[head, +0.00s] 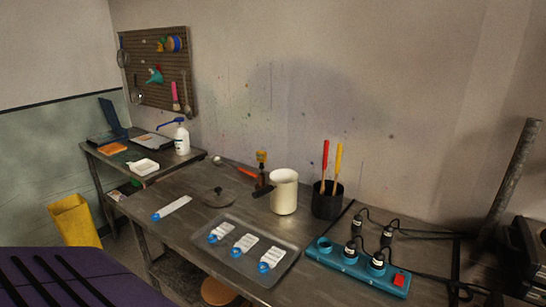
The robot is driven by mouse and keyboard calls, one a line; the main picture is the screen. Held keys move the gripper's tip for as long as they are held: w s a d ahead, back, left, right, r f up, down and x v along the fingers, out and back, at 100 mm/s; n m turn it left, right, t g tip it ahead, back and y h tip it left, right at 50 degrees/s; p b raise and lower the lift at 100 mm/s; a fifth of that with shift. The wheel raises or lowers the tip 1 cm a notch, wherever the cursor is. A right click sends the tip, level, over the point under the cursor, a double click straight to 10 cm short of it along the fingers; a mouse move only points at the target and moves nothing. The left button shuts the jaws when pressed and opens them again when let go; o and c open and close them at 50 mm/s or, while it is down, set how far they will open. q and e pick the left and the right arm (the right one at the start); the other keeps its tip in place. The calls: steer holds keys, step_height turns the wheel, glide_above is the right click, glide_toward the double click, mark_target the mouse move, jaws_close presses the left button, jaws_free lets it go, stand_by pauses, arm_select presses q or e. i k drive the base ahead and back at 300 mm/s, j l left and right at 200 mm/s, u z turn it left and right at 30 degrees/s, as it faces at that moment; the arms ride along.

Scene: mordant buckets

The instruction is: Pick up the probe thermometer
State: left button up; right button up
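I cannot name the probe thermometer with certainty at this size. A small upright item with a yellow head (262,156) and a dark lower part stands at the back of the long dark table (185,234), left of the white pot (284,190). It may be the thermometer. A dark-headed tool (262,191) lies at its foot, and an orange-handled ladle (245,171) lies just left of it. Neither of my grippers is in view.
A grey tray (216,257) holds several white, blue-ended packets; a similar strip (174,207) and dark lid (219,197) lie left. A black holder (327,204) with red and yellow handles and a teal power strip (358,269) with plugs and cables stand right.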

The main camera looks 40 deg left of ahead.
mark_target(261, 156)
steer(key=j+z, duration=0.3)
steer(key=j, duration=0.75)
steer(key=k+j, duration=0.1)
steer(key=j, duration=0.45)
steer(key=k+j, duration=0.1)
steer(key=j, duration=0.45)
steer(key=i+z, duration=0.05)
